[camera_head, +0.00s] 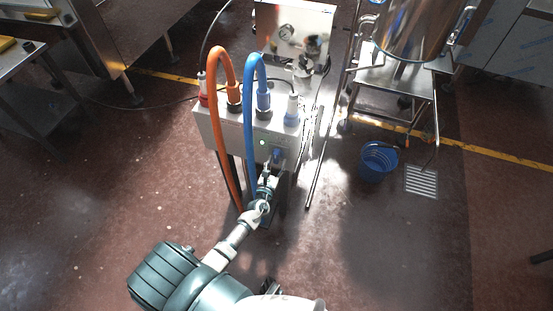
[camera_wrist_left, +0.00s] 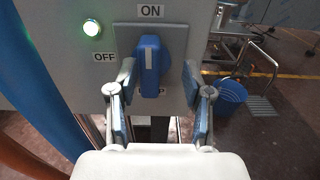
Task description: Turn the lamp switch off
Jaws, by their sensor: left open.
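The lamp switch is a blue knob (camera_wrist_left: 150,64) on the front of a grey control box (camera_head: 232,137). In the left wrist view its handle stands upright, with its white line at the top toward the ON label (camera_wrist_left: 150,11). The OFF label (camera_wrist_left: 104,57) is to its left. A label below is mostly hidden. A green lamp (camera_wrist_left: 92,27) glows at upper left. The switch also shows small in the head view (camera_head: 277,155). My left gripper (camera_wrist_left: 160,82) is open, its fingers on either side of the knob; I cannot tell whether they touch it. My right gripper is not in view.
An orange hose (camera_head: 219,60) and a blue hose (camera_head: 249,75) loop from the box top down its front, close to my left arm. A blue bucket (camera_head: 377,161) and a floor drain (camera_head: 421,181) lie to the right. The foreground floor is clear.

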